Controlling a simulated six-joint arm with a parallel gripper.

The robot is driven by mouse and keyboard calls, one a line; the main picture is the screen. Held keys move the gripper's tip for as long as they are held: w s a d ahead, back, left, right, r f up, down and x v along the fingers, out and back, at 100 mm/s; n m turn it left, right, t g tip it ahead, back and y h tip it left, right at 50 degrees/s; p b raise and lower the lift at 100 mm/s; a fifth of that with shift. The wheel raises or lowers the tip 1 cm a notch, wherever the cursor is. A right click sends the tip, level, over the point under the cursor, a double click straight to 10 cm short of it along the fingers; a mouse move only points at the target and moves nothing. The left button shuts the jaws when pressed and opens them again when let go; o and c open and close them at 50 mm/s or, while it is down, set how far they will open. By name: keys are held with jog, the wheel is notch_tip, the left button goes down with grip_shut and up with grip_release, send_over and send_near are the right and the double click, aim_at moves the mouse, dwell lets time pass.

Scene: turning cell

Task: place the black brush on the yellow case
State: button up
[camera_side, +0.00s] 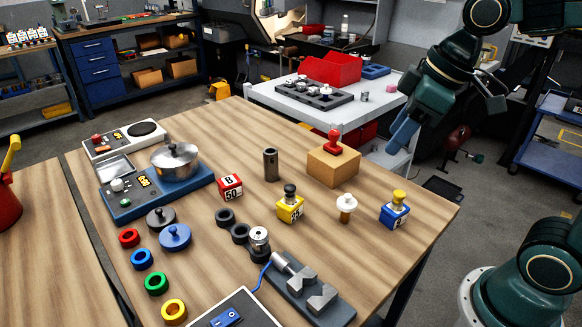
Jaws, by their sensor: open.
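The black brush (290,190) has a dark rounded knob on top. It appears to stand upright on the yellow case (290,210), a small yellow cube with a white number label, right of the table's middle. Its lower end is hidden or too small to make out. My gripper (404,135) is open at the upper right, well above and away from the brush and the case, beyond the table's right edge. Nothing shows between its fingers.
A white-topped brush (346,205), a blue case with a yellow knob (395,214) and a wooden block (333,167) bearing a red knob stand to the right. A red case (230,187) and dark cylinder (271,165) stand left. A grey V-block fixture (312,292) lies in front.

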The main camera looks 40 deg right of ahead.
jog(key=s+d+f+m+t+h, duration=0.1)
jog(key=s+d+m, duration=0.1)
jog(key=s+m, duration=0.3)
jog(key=s, duration=0.4)
jog(key=shift+s+d+f, duration=0.15)
jog(key=shift+d+f, duration=0.15)
jog(key=shift+d, duration=0.05)
